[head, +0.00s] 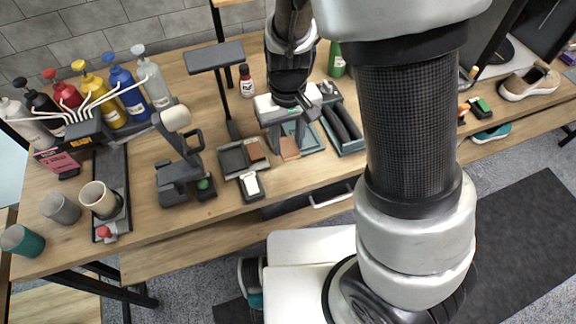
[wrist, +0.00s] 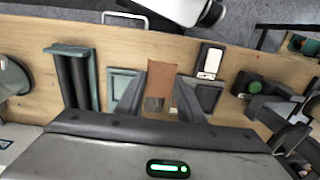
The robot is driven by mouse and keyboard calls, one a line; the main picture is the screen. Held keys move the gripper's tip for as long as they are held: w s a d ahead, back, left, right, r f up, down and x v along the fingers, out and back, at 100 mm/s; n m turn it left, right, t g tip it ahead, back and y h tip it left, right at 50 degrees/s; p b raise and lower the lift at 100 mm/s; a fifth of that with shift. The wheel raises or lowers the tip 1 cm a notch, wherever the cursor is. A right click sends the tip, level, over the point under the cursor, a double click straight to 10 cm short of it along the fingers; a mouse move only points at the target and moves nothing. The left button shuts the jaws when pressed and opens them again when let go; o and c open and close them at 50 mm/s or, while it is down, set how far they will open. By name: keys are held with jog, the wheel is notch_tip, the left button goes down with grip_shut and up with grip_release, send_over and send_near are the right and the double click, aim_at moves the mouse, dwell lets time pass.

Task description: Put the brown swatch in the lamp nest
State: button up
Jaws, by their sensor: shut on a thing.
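The brown swatch (head: 289,149) is a flat reddish-brown piece. In the wrist view the swatch (wrist: 162,78) stands out between the fingers of my gripper (wrist: 160,103). In the head view my gripper (head: 283,135) is shut on it, above the table between two shallow trays. The grey tray (head: 233,160), left of the swatch, lies at the foot of the black desk lamp (head: 215,56) and looks like the lamp nest, though no label shows. Another brown piece (head: 256,150) lies in its right part. My gripper partly hides the tray (wrist: 208,95) in the wrist view.
A teal-edged tray (wrist: 123,82) lies on the other side of the swatch. A teal holder with dark rollers (head: 343,127) stands to the right. Several pump bottles (head: 110,95) stand at the left.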

aim_at(288, 170)
notch_tip(288, 170, down, 8)
jog(key=shift+f+b, duration=0.2)
jog(key=shift+b, duration=0.45)
jog(key=shift+f, duration=0.1)
jog(key=shift+f, duration=0.2)
jog(key=o, duration=1)
jog(key=shift+r, duration=0.1)
